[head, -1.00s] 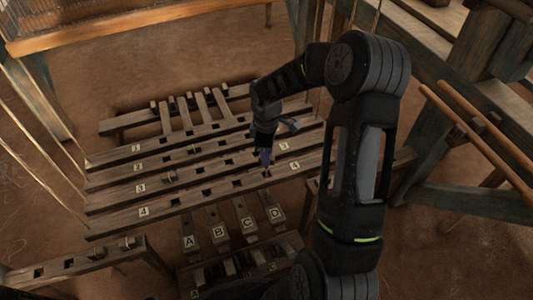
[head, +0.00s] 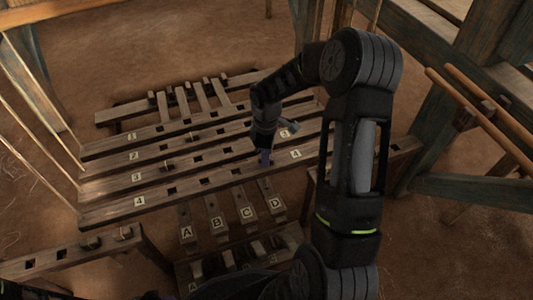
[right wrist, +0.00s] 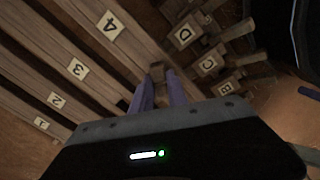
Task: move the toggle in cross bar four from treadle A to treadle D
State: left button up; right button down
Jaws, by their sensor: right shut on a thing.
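My right gripper (head: 265,160) is shut on the toggle (right wrist: 157,71), a small brown block between its fingertips in the right wrist view. The fingertips are at the right part of cross bar four (head: 160,199), the nearest of the slotted bars, close to its right-hand 4 label. I cannot tell how deep the toggle sits in a slot. Treadle A (head: 186,233) is the leftmost lettered treadle, and treadle D (head: 275,203) the rightmost, just in front of the gripper; D also shows in the right wrist view (right wrist: 184,36). My left gripper is not in view.
Cross bars one to three (head: 110,145) lie behind bar four, with small toggles in some slots. Treadles B (head: 216,222) and C (head: 246,213) lie between A and D. A slotted wooden rail (head: 65,256) is at lower left; loom posts (head: 490,50) stand on the right.

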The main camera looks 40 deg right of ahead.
dwell(0.4)
jog(key=c, duration=1.2)
grip_release()
jog(key=shift+c, duration=0.2)
notch_tip(320, 180, up, 8)
jog(key=p, duration=0.3)
jog(key=shift+f, duration=0.1)
